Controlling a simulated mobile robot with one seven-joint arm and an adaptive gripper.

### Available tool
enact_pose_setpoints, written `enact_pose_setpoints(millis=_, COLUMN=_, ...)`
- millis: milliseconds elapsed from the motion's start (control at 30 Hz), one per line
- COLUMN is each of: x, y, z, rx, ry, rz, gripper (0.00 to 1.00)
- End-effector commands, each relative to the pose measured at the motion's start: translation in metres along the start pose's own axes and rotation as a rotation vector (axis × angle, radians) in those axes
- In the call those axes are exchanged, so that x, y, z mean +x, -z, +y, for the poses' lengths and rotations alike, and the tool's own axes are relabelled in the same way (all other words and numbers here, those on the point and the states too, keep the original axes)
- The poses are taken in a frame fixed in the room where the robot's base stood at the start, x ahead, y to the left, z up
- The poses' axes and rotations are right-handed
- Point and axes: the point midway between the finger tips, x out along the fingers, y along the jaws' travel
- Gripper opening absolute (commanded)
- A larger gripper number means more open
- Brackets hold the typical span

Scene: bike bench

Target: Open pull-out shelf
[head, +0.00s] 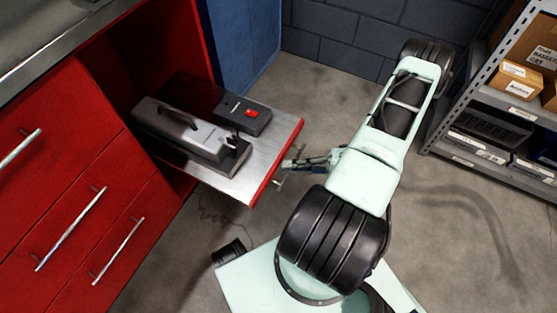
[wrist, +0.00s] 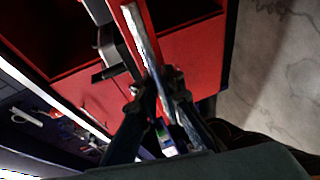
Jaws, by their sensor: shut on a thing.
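The pull-out shelf (head: 238,186) is a flat metal board with a red front edge. In the head view it sticks well out of an open bay in the red cabinet. A grey machine with a black handle (head: 192,132) and a dark box with a red button (head: 243,114) rest on it. My gripper (head: 287,165) is at the shelf's front edge, shut on the shelf handle (head: 279,182), which it partly hides.
Red drawers with bar handles (head: 72,229) stand left of the shelf, under a worktop (head: 45,62). A blue panel (head: 240,45) is behind it. A grey rack with boxes (head: 500,110) stands at the right. Concrete floor (head: 300,100) lies open between shelf and rack.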

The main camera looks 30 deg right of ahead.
Motion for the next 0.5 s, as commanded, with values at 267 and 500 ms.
enact_pose_setpoints(millis=267, x=-0.0123, y=0.0042, z=-0.0024, rx=-0.002, ry=0.001, rz=0.0, gripper=0.0)
enact_pose_setpoints(millis=500, x=-0.0127, y=0.0041, z=-0.0023, rx=-0.002, ry=0.001, rz=0.0, gripper=0.0)
